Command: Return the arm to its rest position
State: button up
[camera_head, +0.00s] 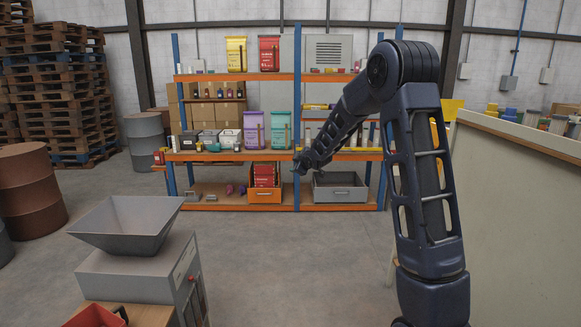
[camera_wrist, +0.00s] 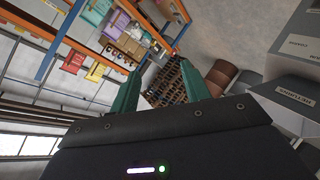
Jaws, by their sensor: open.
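My dark blue arm stands in the right half of the head view, raised and bent at the elbow, with its forearm angled down to the left. My gripper (camera_head: 303,163) is at the forearm's end, in front of the shelf rack in the picture. In the wrist view, the two green fingers of my gripper (camera_wrist: 160,92) stand apart with nothing between them.
An orange and blue rack (camera_head: 230,157) holds sacks, boxes and bins. A beige counter (camera_head: 500,200) is at right. The floor (camera_head: 290,260) between is clear.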

jog(key=s+d+r+m+g+h, duration=0.15)
jog(key=s+d+r+m, duration=0.3)
jog(key=s+d, duration=0.5)
jog(key=s+d+r+m+g+h, duration=0.1)
jog(key=s+d+r+m+h, duration=0.3)
jog(key=s+d, duration=0.55)
jog(key=s+d+m+g, duration=0.2)
jog(key=s+d+m, duration=0.1)
jog(key=s, duration=1.3)
jog(key=s+d+f+m+g, duration=0.1)
jog(key=s+d+m+g, duration=0.1)
jog(key=s, duration=1.4)
jog(key=shift+s+d+f+m, duration=0.3)
jog(key=shift+d+m, duration=0.35)
jog(key=shift+m, duration=0.2)
